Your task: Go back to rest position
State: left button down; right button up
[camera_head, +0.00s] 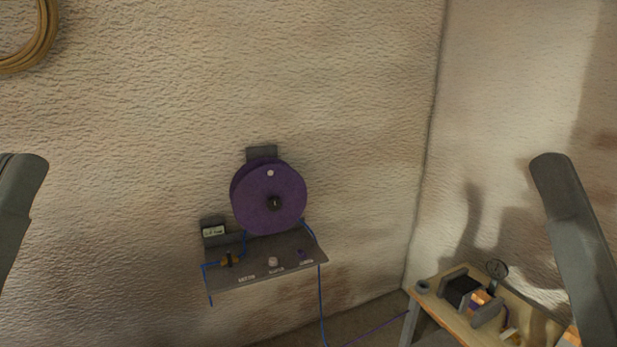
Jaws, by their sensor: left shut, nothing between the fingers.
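A dark grey link of my left arm shows at the left edge, and a matching link of my right arm shows at the right edge. Both stand well clear of the wall fixture. I see no fingers of either gripper and nothing held.
A purple reel (268,195) hangs on the rough wall above a grey shelf (270,272) with small fittings and a blue line (320,300). A wooden bench (455,322) with a dark block (462,290) and a gauge (496,269) stands lower right. A tan coil (40,45) hangs upper left.

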notch_tip(320, 180, up, 38)
jog(key=p, duration=3.5)
jog(key=shift+d+h, duration=0.1)
jog(key=shift+h, duration=0.2)
